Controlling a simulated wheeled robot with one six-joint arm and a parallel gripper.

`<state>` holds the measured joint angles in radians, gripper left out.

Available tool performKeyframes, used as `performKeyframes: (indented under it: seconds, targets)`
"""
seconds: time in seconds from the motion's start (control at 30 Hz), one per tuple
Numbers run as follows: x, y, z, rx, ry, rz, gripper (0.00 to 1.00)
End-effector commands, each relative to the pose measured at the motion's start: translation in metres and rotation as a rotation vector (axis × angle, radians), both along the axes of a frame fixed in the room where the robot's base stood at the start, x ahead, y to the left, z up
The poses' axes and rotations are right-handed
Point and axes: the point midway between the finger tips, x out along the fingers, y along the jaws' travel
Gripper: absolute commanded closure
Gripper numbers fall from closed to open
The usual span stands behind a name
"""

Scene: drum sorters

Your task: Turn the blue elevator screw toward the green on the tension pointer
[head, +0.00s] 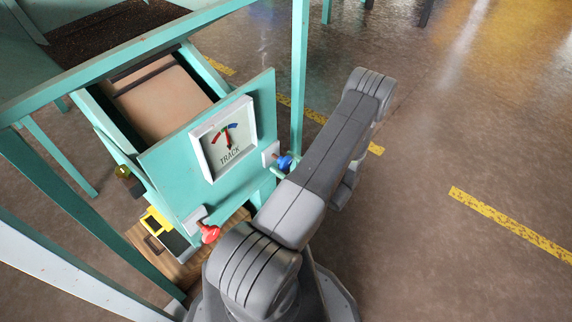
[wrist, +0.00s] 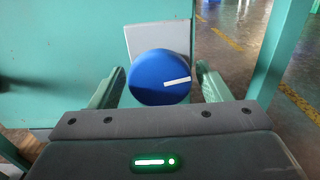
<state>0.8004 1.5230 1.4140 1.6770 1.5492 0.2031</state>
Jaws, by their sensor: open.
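The blue elevator screw (head: 284,162) is a round knob on the right side of the teal panel. In the wrist view the blue knob (wrist: 160,77) has a white mark slanting slightly up to the right. My gripper (wrist: 160,82) is open, with one finger on each side of the knob; I cannot tell whether either touches it. In the head view my arm partly hides the gripper. The tension gauge (head: 227,140), labelled TRACK, has a coloured arc with red at left and blue at right. Its pointer stands nearly upright, near the middle; its exact colour zone is too small to tell.
A red knob (head: 209,234) sits lower left on the same panel (head: 180,165). A teal post (head: 299,75) rises close behind the blue knob. Open floor with yellow dashed lines (head: 510,225) lies to the right.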

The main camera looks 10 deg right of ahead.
Motion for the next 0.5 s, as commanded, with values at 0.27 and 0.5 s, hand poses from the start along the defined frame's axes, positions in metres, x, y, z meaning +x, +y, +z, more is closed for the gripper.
performKeyframes:
  seconds: [0.27,0.5]
  targets:
    - [-0.0002,-0.0002,0.0000,0.000,0.000,0.000,0.50]
    - [-0.0004,-0.0001,-0.0003,-0.002,-0.001,0.001,0.69]
